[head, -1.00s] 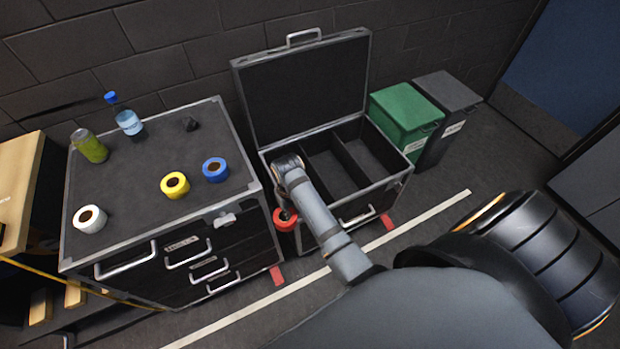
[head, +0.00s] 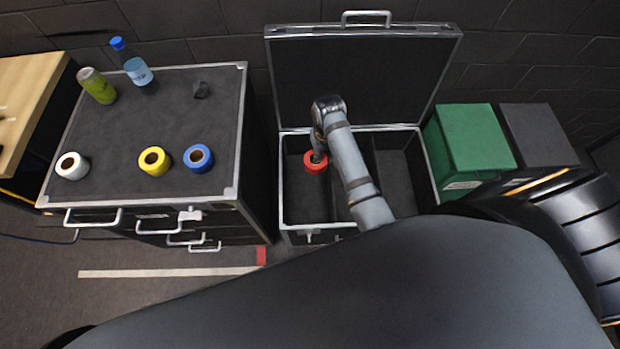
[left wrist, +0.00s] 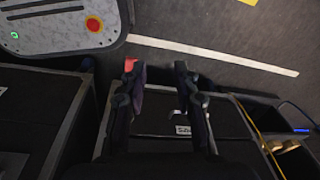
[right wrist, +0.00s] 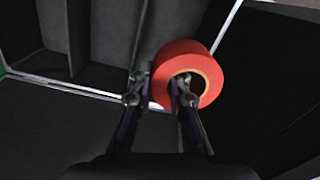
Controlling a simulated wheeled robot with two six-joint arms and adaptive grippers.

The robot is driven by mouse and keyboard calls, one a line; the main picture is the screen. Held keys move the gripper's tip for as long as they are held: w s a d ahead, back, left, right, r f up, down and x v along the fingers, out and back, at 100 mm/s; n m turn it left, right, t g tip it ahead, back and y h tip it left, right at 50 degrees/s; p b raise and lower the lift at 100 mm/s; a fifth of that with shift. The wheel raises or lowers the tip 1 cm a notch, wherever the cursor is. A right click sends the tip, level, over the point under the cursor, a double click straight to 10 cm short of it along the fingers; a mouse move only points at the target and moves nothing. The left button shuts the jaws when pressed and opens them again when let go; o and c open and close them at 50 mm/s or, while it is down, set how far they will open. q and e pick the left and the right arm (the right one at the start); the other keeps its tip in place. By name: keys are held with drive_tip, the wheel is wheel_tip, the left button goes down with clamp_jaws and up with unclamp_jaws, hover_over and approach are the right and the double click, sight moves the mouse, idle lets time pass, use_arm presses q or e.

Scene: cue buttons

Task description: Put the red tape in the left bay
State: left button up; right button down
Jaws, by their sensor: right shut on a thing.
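The red tape (head: 316,168) is a roll held by my right gripper (head: 318,152) over the left bay (head: 303,208) of the open case. In the right wrist view, the gripper (right wrist: 161,88) is shut on the wall of the red tape (right wrist: 208,62), one finger in its hole and one outside. Whether the roll touches the bay floor I cannot tell. My arm hides part of the middle bay. My left gripper (left wrist: 158,75) is open and empty in the left wrist view; the head view does not show it.
The case's raised lid (head: 360,80) stands behind the bays. A green bin (head: 470,140) stands right of the case.

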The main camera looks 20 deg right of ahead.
wheel_tip(320, 180, down, 20)
drive_tip(key=a+m+b, duration=0.1)
drive_tip(key=a+b, duration=0.1)
drive_tip(key=b, duration=1.6)
drive_tip(key=m+b, duration=0.1)
drive_tip(key=b, duration=0.6)
hover_over(314, 204)
wheel_tip(314, 204, down, 8)
drive_tip(key=shift+w+a+f, duration=0.1)
drive_tip(key=shift+f, duration=0.1)
wheel_tip(314, 204, down, 6)
drive_tip(key=shift+r+b, duration=0.1)
drive_tip(key=shift+b, duration=0.75)
drive_tip(key=shift+f, duration=0.3)
wheel_tip(314, 204, down, 3)
drive_tip(key=shift+r+b, duration=0.15)
drive_tip(key=shift+b, duration=0.45)
drive_tip(key=shift+f, duration=0.4)
drive_tip(key=shift+f, duration=0.1)
